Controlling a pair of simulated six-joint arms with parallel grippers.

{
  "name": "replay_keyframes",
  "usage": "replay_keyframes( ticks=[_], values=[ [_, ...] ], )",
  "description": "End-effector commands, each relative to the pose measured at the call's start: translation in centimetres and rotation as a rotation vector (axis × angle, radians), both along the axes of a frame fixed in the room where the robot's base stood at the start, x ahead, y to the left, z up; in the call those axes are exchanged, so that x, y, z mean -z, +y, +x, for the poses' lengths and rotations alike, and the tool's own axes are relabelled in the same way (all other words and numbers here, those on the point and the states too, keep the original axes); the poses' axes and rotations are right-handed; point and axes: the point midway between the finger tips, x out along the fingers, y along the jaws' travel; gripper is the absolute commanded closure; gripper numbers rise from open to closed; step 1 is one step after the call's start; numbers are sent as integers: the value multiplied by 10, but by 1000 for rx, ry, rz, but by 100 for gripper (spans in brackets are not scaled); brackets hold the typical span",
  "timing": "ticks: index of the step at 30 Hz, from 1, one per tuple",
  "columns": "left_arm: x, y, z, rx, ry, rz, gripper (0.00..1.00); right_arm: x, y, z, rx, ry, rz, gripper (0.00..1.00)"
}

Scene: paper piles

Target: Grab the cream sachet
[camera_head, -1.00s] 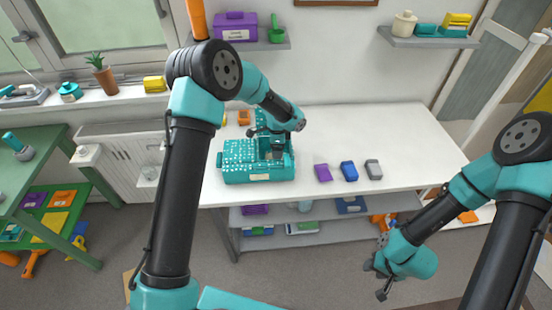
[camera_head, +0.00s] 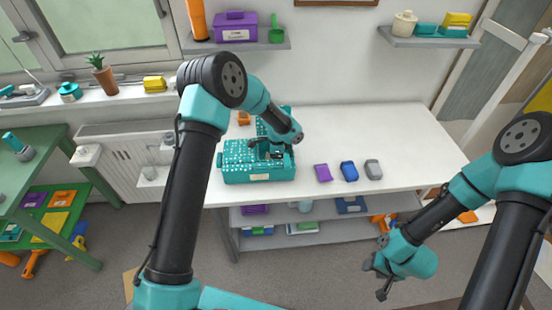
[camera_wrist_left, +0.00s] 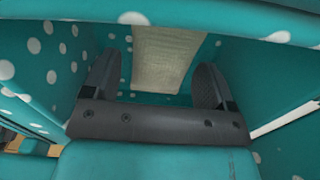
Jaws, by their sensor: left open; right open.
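The cream sachet (camera_wrist_left: 166,62) shows in the left wrist view as a pale, ribbed strip inside a teal box with white dots (camera_head: 258,173). My left gripper (camera_wrist_left: 166,80) is open, with one dark finger on each side of the sachet; I cannot tell whether either touches it. In the head view my left gripper (camera_head: 268,152) reaches down into the open box, and the sachet is hidden there. My right gripper (camera_head: 376,279) is open and empty, low in front of the table on the right.
On the white table (camera_head: 410,140), purple (camera_head: 323,172), blue (camera_head: 349,171) and grey (camera_head: 373,169) packets lie right of the box. The box walls stand close around my left gripper. The table's right part is clear.

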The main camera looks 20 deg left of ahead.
Motion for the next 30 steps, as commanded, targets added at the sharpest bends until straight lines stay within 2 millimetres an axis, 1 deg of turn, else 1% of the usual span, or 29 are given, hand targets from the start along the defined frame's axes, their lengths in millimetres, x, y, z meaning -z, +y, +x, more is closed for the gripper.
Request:
replay_keyframes(
  ticks=[3, 18, 20, 26, 30],
  values=[
    [0, 0, 0, 0, 0, 0, 21, 0, 0, 0, 0, 0, 0, 57],
    [0, 0, 0, 0, 0, 0, 69, 0, 0, 0, 0, 0, 0, 57],
    [0, 0, 0, 0, 0, 0, 74, 0, 0, 0, 0, 0, 0, 57],
    [0, 0, 0, 0, 0, 0, 75, 0, 0, 0, 0, 0, 0, 57],
    [-6, 0, 0, 0, -2, 1, 75, 0, 0, 0, 0, 0, 0, 57]
  ],
)
